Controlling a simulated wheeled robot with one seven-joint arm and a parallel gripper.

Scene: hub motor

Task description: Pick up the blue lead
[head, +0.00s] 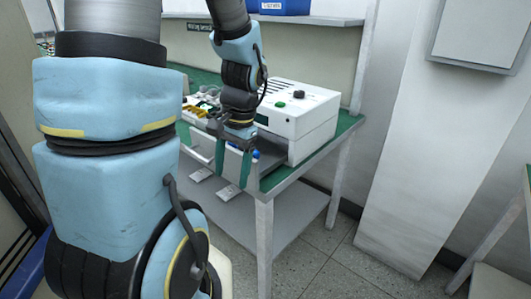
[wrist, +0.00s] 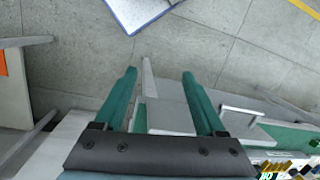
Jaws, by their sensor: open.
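My gripper (head: 233,168) is open, with its two teal fingers pointing down at the front edge of the green workbench. It also shows in the wrist view (wrist: 159,72), with nothing held between the fingers. A small blue piece (head: 255,154), possibly the end of the blue lead, shows just right of the fingers in the head view, in front of the white machine. Its shape is too small to tell, and any more of the lead is hidden. I cannot make out a blue lead in the wrist view.
A white machine (head: 305,123) with a green button and a black knob stands on the green bench (head: 280,176). Yellow and dark small parts (head: 200,109) lie left of my wrist. Grey plates (head: 229,193) jut out at the bench front.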

